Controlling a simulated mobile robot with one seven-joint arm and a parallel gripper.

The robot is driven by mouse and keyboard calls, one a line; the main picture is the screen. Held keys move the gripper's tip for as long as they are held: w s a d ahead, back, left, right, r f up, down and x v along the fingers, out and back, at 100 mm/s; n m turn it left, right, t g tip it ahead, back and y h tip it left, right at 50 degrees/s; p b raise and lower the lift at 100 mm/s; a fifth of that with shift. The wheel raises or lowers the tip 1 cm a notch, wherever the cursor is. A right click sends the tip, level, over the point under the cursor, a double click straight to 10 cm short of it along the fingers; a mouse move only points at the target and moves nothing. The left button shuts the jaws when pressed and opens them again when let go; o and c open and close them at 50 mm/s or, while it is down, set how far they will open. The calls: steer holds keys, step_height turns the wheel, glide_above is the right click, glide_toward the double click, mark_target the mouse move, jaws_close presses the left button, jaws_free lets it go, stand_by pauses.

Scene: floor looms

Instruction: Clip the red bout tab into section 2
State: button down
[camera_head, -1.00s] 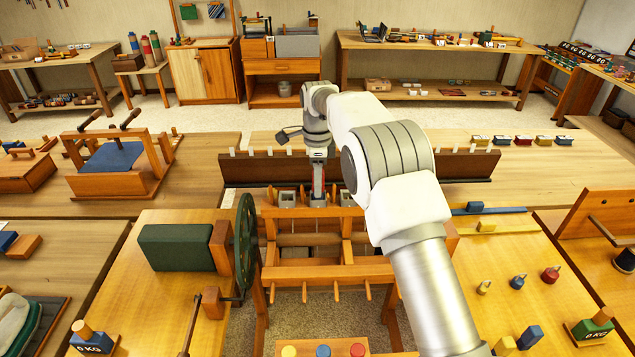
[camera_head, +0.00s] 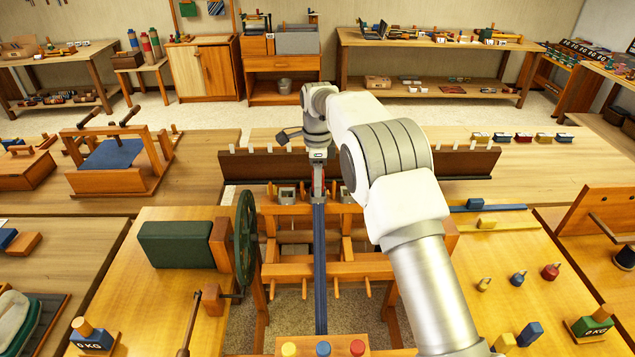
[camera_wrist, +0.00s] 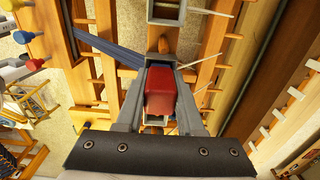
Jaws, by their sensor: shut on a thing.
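My gripper (camera_head: 318,192) is over the middle of the wooden loom's back beam and shut on the red bout tab. The red tab (camera_wrist: 160,95) sits between the two grey fingers in the wrist view, and the gripper (camera_wrist: 160,72) points down at the beam. A row of grey square section holders runs along the beam. One stands left of the gripper (camera_head: 287,193) and one right of it (camera_head: 346,194). A blue band (camera_head: 320,265) runs from below the gripper to the loom's front.
A front block carries yellow, blue and red knobs (camera_head: 323,349). A green handwheel (camera_head: 246,250) stands at the loom's left. A dark brown rail with white pegs (camera_head: 450,164) lies behind the beam. Side tables hold weights and small pegs (camera_head: 518,279).

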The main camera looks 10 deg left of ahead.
steer(key=shift+c, duration=2.2)
jaws_free()
steer(key=shift+r, duration=0.15)
step_height(320, 180, up, 17)
steer(key=p, duration=0.2)
steer(key=shift+p, duration=0.4)
steer(key=shift+r, duration=0.1)
